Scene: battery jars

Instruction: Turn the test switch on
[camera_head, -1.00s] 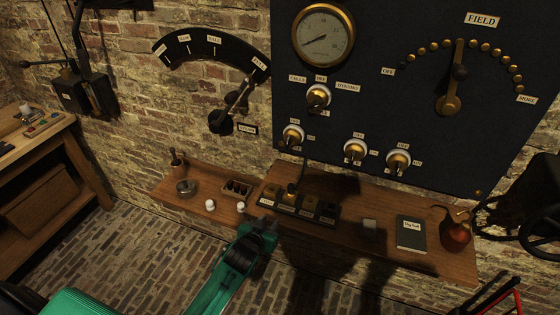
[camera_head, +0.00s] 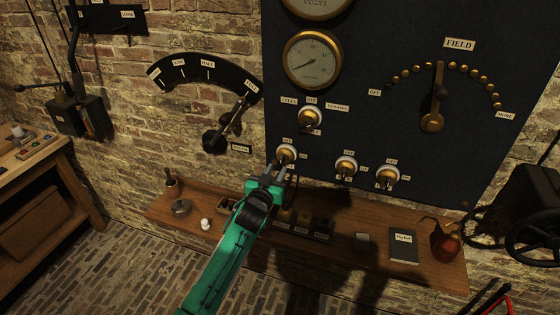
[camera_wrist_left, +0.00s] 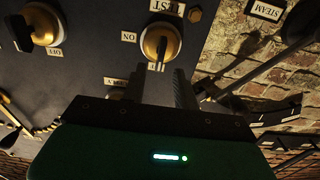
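The test switch (camera_head: 287,153) is the leftmost of the three lower brass knobs on white bases on the dark panel. In the left wrist view the switch (camera_wrist_left: 160,42) has a black handle, a TEST label above it and an ON label to its left. The handle looks lined up with the partly hidden label below it, not with ON. My left gripper (camera_head: 278,170) is just below the switch in the head view. In the wrist view its two fingers (camera_wrist_left: 168,84) are apart, empty, and point toward the knob; contact cannot be told. My right gripper is out of view.
A wooden shelf (camera_head: 350,266) under the panel holds a book (camera_head: 404,246), a reddish oil can (camera_head: 445,240) and small jars. Two similar switches (camera_head: 346,166) (camera_head: 388,176) are to the right. A lever (camera_head: 228,125) is on the brick wall at left.

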